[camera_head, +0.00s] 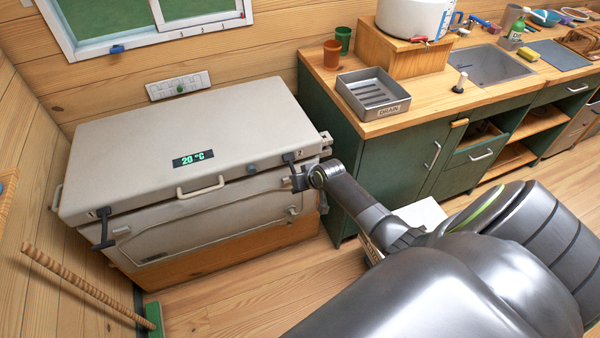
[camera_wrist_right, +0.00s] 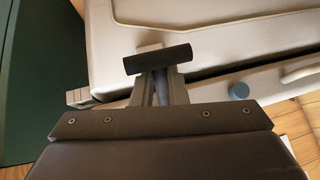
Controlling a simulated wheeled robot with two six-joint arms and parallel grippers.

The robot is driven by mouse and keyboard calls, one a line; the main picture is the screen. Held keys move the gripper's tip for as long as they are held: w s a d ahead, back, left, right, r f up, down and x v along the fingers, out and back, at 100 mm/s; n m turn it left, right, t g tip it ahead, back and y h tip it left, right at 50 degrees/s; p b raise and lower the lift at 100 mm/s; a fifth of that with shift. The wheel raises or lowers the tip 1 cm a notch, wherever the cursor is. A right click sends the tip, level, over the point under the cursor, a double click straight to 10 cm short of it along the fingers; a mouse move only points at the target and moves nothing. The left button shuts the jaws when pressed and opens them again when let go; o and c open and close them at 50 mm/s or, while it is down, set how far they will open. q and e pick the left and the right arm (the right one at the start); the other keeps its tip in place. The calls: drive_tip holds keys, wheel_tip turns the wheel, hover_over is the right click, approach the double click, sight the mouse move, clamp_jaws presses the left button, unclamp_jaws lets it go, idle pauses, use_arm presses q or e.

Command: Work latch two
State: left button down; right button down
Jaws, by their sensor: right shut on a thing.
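A beige chest cooler (camera_head: 210,225) stands against the wall with its lid (camera_head: 190,130) down; a dark seam shows under the lid's front edge. Latch two (camera_head: 290,158) is a dark T-shaped latch at the right end of the front, beside a small number mark. Its dark crossbar (camera_wrist_right: 158,59) also shows in the right wrist view, standing beyond the fingertips. My right gripper (camera_head: 300,180) is at this latch, shut on its stem (camera_wrist_right: 160,88). The gripper partly hides the latch's lower part. Latch one (camera_head: 103,230) hangs at the front left corner. My left gripper is out of view.
A green cabinet (camera_head: 400,160) with a wooden counter stands close to the cooler's right, carrying a drain tray (camera_head: 373,92), cups and a sink (camera_head: 485,65). A pale handle (camera_head: 200,187) sticks out at the lid's front. A broom (camera_head: 90,288) leans at the lower left.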

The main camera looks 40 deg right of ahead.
drive_tip(key=shift+r, duration=0.1)
drive_tip(key=c, duration=1.8)
unclamp_jaws()
drive_tip(key=shift+o, duration=0.4)
drive_tip(key=shift+s, duration=0.15)
drive_tip(key=shift+r, duration=0.15)
drive_tip(key=v, duration=1.7)
drive_tip(key=shift+s+r, duration=0.1)
